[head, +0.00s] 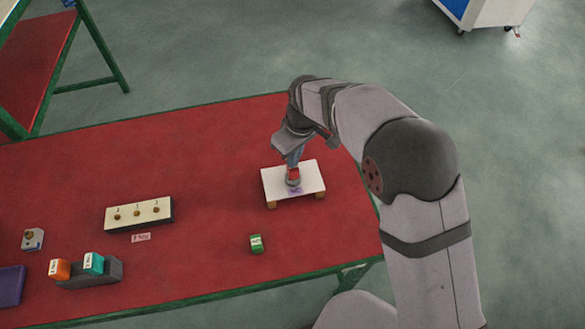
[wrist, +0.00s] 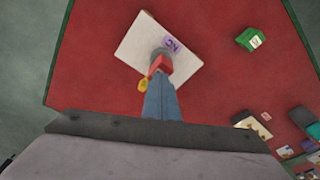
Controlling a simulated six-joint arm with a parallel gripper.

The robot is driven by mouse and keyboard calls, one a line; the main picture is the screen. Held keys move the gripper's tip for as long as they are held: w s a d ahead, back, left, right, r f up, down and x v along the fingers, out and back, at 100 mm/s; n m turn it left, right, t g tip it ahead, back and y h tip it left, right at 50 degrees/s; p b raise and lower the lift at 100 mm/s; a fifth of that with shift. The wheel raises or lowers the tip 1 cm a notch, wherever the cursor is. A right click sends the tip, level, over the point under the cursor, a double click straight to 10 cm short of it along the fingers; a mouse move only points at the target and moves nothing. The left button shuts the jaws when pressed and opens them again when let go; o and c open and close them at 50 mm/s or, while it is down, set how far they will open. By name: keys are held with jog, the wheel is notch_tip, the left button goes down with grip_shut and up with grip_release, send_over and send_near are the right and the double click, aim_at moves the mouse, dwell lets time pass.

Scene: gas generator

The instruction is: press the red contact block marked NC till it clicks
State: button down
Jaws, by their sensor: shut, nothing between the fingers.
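The red contact block (head: 293,174) sits on a grey round part in the middle of a white plate (head: 275,186). In the wrist view the red block (wrist: 160,63) shows at the end of my fingers, and the white plate (wrist: 135,42) lies behind it. My gripper (head: 294,163) is shut, points down and is at the top of the red block. It seems to touch the block, but a small gap cannot be ruled out. In the wrist view the fingertips (wrist: 157,76) hide part of the block. No NC marking is readable on it.
A green block (head: 257,243) lies on the red table in front of the plate. A white panel with several knobs (head: 165,214) stands to the left. A grey holder (head: 106,276) with orange and teal blocks is at front left. The table between is clear.

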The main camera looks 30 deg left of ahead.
notch_tip(320, 180, up, 7)
jog(key=p, duration=0.5)
dwell(0.3)
dwell(0.5)
jog(key=s+d+f+m+g+h, duration=0.1)
jog(key=s+d+f+m+h, duration=0.15)
jog(key=s+d, duration=0.4)
jog(key=s+d+f+m+g+h, duration=0.1)
jog(key=s+d+f+m, duration=0.25)
jog(key=d, duration=0.55)
jog(key=s+d+r+m, duration=0.2)
jog(key=d, duration=0.7)
jog(key=s+d+r+m, duration=0.1)
jog(key=d+m, duration=0.1)
jog(key=d, duration=0.7)
jog(key=w+d+r+m+t+y, duration=0.1)
jog(key=w+d+r+m, duration=0.2)
jog(key=d+r+m, duration=0.2)
jog(key=d, duration=0.3)
jog(key=shift+d+t+y, duration=0.25)
jog(key=shift+t+y, duration=0.05)
jog(key=shift+y, duration=0.05)
